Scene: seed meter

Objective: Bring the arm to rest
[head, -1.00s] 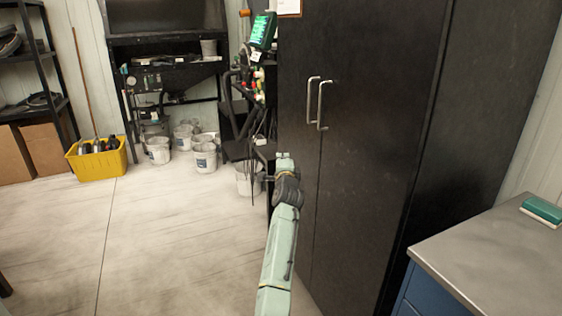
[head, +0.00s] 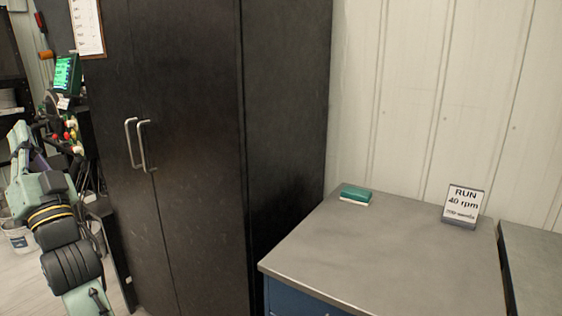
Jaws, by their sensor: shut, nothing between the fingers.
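My arm (head: 68,262) shows at the lower left, pale green with dark joints and a yellow band. It bends at a joint, and a pale green link (head: 20,140) rises near the left edge. I cannot make out my gripper or its fingertips. The arm stands in front of the machine with the green-lit screen, left of the black cabinet. No object is seen held.
A tall black cabinet (head: 200,150) with two handles, doors shut, fills the centre-left. A grey-topped bench (head: 390,245) at right carries a green block (head: 356,195) and a "RUN 40 rpm" sign (head: 462,206). Much of its top is clear. A green-lit screen (head: 67,75) stands at left.

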